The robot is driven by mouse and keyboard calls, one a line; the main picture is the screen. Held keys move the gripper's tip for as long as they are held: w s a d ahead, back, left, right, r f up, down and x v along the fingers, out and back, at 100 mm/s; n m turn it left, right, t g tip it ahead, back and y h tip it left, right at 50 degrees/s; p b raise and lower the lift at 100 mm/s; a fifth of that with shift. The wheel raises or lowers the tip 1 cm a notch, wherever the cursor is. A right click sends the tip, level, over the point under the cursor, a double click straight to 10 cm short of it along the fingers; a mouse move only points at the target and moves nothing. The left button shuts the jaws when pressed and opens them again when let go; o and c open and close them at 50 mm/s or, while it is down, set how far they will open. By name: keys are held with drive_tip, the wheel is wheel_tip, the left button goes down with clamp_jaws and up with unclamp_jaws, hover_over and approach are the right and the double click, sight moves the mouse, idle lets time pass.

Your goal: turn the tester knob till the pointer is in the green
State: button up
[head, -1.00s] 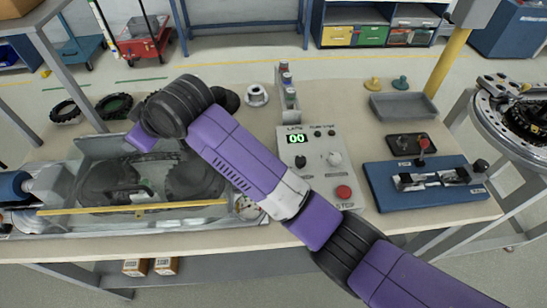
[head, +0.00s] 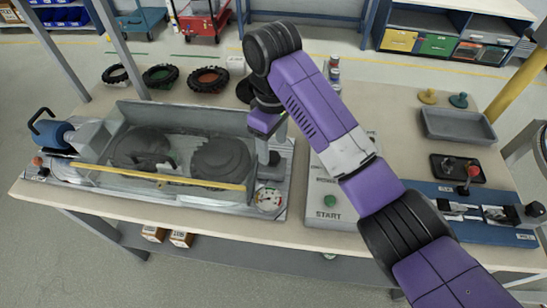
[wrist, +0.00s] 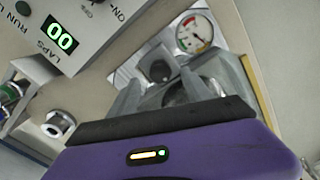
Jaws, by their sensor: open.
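The tester's round white gauge (head: 268,198) is at the right end of the grey track unit, near the bench's front edge. It also shows in the wrist view (wrist: 195,33), with coloured marks on its face; the pointer's exact place is too small to tell. My gripper (head: 268,150) points down over this end of the unit, behind the gauge. In the wrist view its grey fingers (wrist: 185,80) are apart, with the knob ahead of them. I see no grip on the knob.
The lap counter box (head: 330,190) reads 00 in the wrist view (wrist: 60,42) and stands to the right, partly behind my arm. A yellow bar (head: 160,180) runs along the track unit's front. Several tyres (head: 160,76) lie at the back left.

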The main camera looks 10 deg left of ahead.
sight(272, 155)
wheel_tip(272, 155, down, 5)
drive_tip(key=shift+r, duration=0.1)
clamp_jaws()
idle(0.3)
